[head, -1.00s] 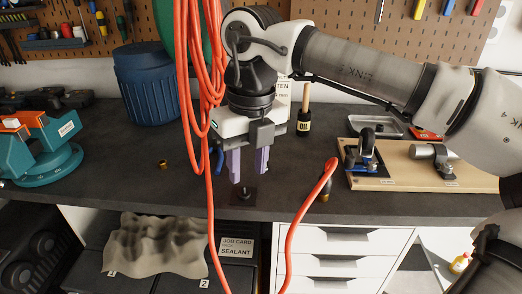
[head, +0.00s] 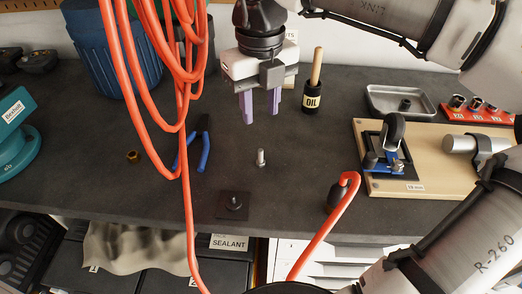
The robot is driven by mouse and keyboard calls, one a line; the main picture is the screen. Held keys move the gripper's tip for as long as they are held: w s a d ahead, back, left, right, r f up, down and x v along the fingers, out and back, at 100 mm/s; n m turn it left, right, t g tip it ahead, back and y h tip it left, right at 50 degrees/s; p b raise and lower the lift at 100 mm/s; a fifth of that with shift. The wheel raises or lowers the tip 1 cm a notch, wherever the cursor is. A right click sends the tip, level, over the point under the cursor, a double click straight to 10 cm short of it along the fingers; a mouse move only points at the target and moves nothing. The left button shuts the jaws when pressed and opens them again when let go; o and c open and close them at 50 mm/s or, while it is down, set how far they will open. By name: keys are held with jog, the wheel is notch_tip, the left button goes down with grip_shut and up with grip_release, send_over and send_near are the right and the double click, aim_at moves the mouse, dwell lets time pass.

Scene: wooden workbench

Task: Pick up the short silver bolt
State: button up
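The short silver bolt (head: 261,158) stands upright on the dark worktop in the middle of the head view, with nothing touching it. My gripper (head: 260,117) points down with its two purple fingers apart and nothing between them. It shows above the bolt in the picture, clear of it; the exact height over the bench is hard to tell.
Red hoses (head: 180,110) hang down left of my gripper. Blue-handled pliers (head: 203,152) and a brass nut (head: 133,157) lie left of the bolt. A black square plate (head: 233,212) is nearer the front edge.

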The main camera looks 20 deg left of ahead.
send_over(261, 150)
jog(key=f, duration=0.5)
jog(key=shift+w+a+f+p, duration=0.15)
jog(key=shift+w+f+p, duration=0.15)
jog(key=f, duration=0.1)
jog(key=f+p, duration=0.1)
jog(key=f, duration=0.2)
jog(key=shift+s+f+p, duration=0.3)
jog(key=shift+s+p, duration=0.05)
jog(key=shift+p, duration=0.05)
jog(key=shift+f, duration=0.5)
grip_shut()
